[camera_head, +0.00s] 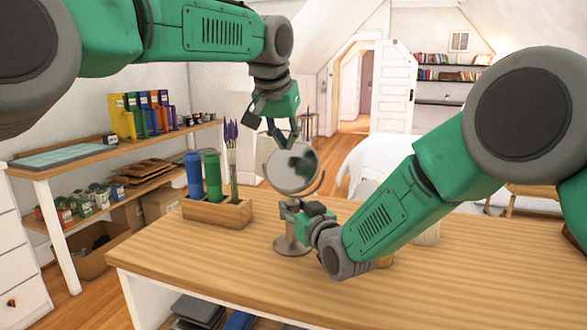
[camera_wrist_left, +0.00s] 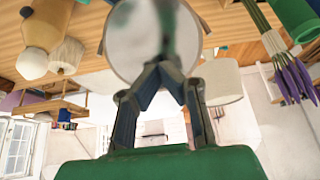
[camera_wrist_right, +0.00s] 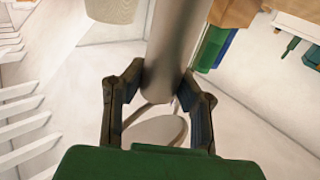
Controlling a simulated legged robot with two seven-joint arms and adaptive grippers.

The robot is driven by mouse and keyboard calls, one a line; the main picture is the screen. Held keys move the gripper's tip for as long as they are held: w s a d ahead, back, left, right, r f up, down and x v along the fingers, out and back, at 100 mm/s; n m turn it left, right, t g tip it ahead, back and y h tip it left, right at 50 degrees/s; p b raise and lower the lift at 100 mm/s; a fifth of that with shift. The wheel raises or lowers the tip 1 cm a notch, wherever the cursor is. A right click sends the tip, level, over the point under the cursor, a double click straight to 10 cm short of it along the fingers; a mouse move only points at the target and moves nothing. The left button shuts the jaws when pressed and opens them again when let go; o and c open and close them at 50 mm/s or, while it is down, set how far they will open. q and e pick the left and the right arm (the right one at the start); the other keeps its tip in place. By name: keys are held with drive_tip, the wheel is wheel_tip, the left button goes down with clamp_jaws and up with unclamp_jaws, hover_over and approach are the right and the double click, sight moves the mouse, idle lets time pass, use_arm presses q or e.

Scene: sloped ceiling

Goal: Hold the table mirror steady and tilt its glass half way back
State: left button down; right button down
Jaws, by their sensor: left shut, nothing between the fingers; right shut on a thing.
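The table mirror stands on the wooden table, with its round base (camera_head: 291,246) flat on the top. Its round glass (camera_head: 288,172) is held in a thin curved yoke and appears tilted. My left gripper (camera_head: 284,138) is shut and empty at the glass's upper edge. In the left wrist view its fingertips (camera_wrist_left: 163,72) meet at the rim of the glass (camera_wrist_left: 140,40); whether they touch is unclear. My right gripper (camera_head: 298,209) is shut on the mirror's stem, which lies between its fingers (camera_wrist_right: 165,90) in the right wrist view. The gripper hides part of the stem in the head view.
A wooden holder (camera_head: 217,211) with a blue cylinder (camera_head: 193,175), a green cylinder (camera_head: 212,176) and lavender (camera_head: 231,140) stands left of the mirror. A pale ribbed object (camera_head: 428,234) is partly behind my right arm. The table's front (camera_head: 230,265) is clear.

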drive_tip(key=shift+f, duration=0.1)
drive_tip(key=c, duration=1.2)
unclamp_jaws()
drive_tip(key=v, duration=1.2)
